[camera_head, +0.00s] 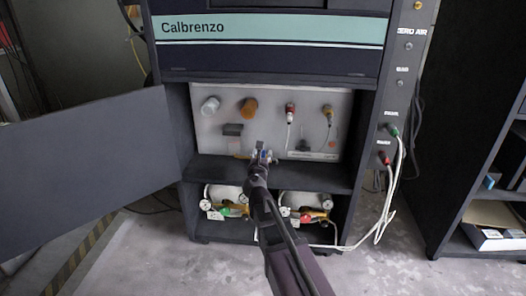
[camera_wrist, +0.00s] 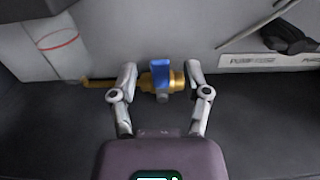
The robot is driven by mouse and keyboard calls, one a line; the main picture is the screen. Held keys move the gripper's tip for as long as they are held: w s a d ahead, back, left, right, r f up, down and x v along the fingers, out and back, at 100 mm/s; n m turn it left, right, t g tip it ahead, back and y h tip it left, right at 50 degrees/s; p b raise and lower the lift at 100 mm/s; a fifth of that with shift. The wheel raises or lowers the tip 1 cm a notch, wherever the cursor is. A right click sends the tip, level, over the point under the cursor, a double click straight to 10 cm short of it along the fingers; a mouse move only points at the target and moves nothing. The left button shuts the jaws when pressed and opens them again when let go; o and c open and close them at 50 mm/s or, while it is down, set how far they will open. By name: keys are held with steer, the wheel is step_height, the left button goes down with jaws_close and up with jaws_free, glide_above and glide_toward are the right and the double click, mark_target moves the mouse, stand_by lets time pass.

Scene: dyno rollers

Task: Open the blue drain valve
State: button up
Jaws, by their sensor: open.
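The blue drain valve (camera_wrist: 161,75) shows in the wrist view, a blue handle on a brass body (camera_wrist: 176,80) low on the light back panel. A thin brass pipe runs from it to the left. My gripper (camera_wrist: 163,72) is open, with one finger on each side of the valve; I cannot tell whether either finger touches it. In the head view my gripper (camera_head: 261,152) reaches into the cabinet at the foot of the panel, and the valve is mostly hidden behind it, with only a little blue showing.
The grey panel (camera_head: 220,128) carries several fittings above the valve. A dark shelf (camera_head: 325,176) lies just below. Gauges and regulators (camera_head: 305,215) stand under the shelf. The open cabinet door (camera_head: 85,165) is at left. White hoses (camera_head: 385,215) hang at right.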

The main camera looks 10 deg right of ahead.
steer(key=shift+x, duration=1.35)
jaws_close()
